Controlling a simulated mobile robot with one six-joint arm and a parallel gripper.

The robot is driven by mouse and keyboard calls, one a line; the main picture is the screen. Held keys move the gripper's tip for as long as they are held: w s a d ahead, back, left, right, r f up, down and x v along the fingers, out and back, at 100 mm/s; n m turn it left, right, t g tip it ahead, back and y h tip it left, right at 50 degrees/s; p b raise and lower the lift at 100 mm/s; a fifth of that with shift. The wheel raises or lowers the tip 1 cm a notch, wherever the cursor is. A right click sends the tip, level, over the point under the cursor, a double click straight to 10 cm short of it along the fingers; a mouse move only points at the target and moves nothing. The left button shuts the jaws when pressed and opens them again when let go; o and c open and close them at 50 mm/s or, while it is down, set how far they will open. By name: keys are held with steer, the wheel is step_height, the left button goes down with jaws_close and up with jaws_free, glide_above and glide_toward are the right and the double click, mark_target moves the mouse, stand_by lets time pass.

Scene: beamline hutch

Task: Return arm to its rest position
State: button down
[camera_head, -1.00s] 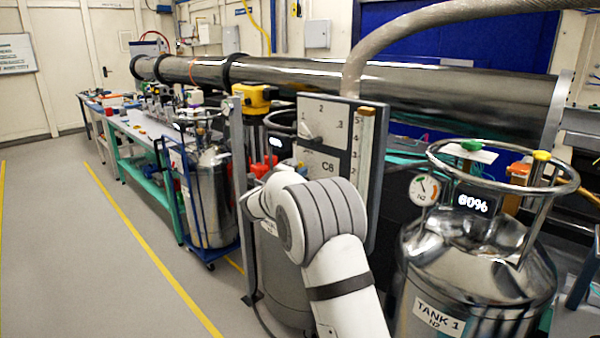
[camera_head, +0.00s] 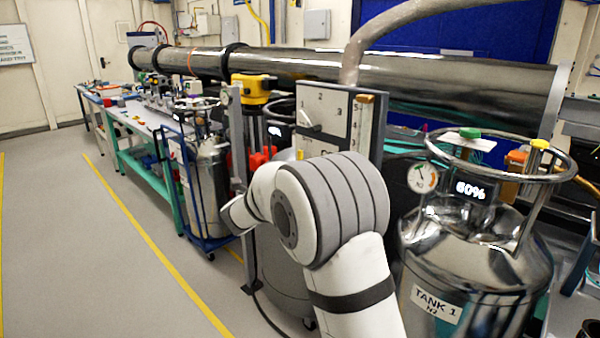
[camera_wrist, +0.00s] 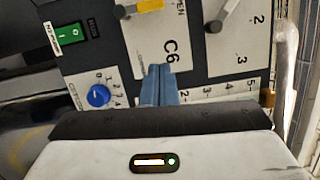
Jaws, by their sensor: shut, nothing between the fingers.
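My gripper (camera_wrist: 160,86) shows in the wrist view as two blue-grey fingers, closed together with nothing between them. They point at a dark panel with white plates (camera_wrist: 185,50), which appears rotated in this view and carries the mark C6. The gap between fingertips and panel cannot be told. In the head view my white and grey arm is bent in front of the same panel (camera_head: 316,106), and my gripper is hidden behind it.
The panel carries a green rocker switch (camera_wrist: 72,45), a blue knob (camera_wrist: 98,96) and a lever (camera_wrist: 222,17). TANK 1 (camera_head: 470,265), a steel vessel reading 60%, stands right of my arm. A wheeled dewar (camera_head: 207,185) stands left. The floor (camera_head: 80,250) at left is clear.

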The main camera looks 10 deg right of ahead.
steer(key=s+d+m+g+y+p, duration=0.1)
steer(key=s+d+m+g, duration=0.25)
steer(key=s+m, duration=0.35)
steer(key=s+d+f+m+g+p, duration=0.1)
steer(key=s+d+m+g, duration=0.25)
steer(key=s+m, duration=0.25)
steer(key=s+d+m+g+y+p, duration=0.1)
steer(key=s+d+m+g, duration=0.1)
steer(key=s+d+m, duration=0.4)
steer(key=s+a+f+m+g+y+p, duration=0.1)
steer(key=s+a+m+y, duration=0.3)
steer(key=s+m, duration=0.7)
steer(key=s+a+f+m+g+y+p, duration=0.1)
steer(key=s+a+f+m+y, duration=0.2)
steer(key=s+m, duration=0.8)
steer(key=a+m+y, duration=0.1)
steer(key=m+y, duration=0.1)
steer(key=m, duration=0.1)
steer(key=shift+a+f+m+y+p, duration=0.2)
steer(key=shift+a+m+y+p, duration=0.1)
steer(key=shift+a+p, duration=0.05)
